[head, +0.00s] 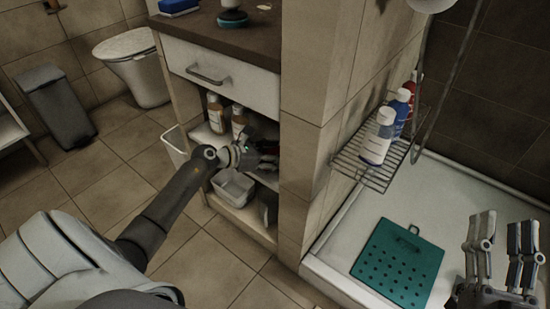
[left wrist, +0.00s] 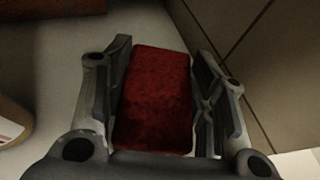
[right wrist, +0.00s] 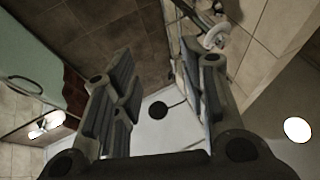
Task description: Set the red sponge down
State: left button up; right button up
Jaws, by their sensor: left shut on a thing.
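The red sponge (left wrist: 153,100) is between the two fingers of my left gripper (left wrist: 162,75) in the left wrist view, and the gripper is shut on it. In the head view my left gripper (head: 262,156) reaches into the open shelf (head: 200,135) under the drawer, and the sponge cannot be made out there. A pale surface lies behind the sponge in the wrist view; whether the sponge touches it I cannot tell. My right gripper (head: 504,250) is open and empty above the shower tray. It also shows open in the right wrist view (right wrist: 158,85).
A light container (head: 233,188) sits on the lower shelf. A tiled wall (head: 305,140) borders the cabinet on the right. A wire rack (head: 372,172) with bottles and a teal mat (head: 398,265) are further right.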

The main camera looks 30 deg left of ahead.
pick_arm(q)
jog(key=shift+f, duration=0.35)
pick_arm(e)
jog(key=shift+s+r+t, duration=0.4)
jog(key=shift+r+t, duration=0.1)
jog(key=shift+r, duration=0.3)
pick_arm(q)
jog(key=shift+f, duration=0.1)
pick_arm(e)
jog(key=shift+s+r, duration=0.1)
pick_arm(q)
jog(key=shift+f, duration=0.1)
pick_arm(e)
jog(key=shift+s+r+t, duration=0.2)
jog(key=shift+t, duration=0.1)
pick_arm(q)
jog(key=o, duration=0.7)
jog(key=shift+o, duration=0.2)
pick_arm(e)
jog(key=shift+r, duration=0.1)
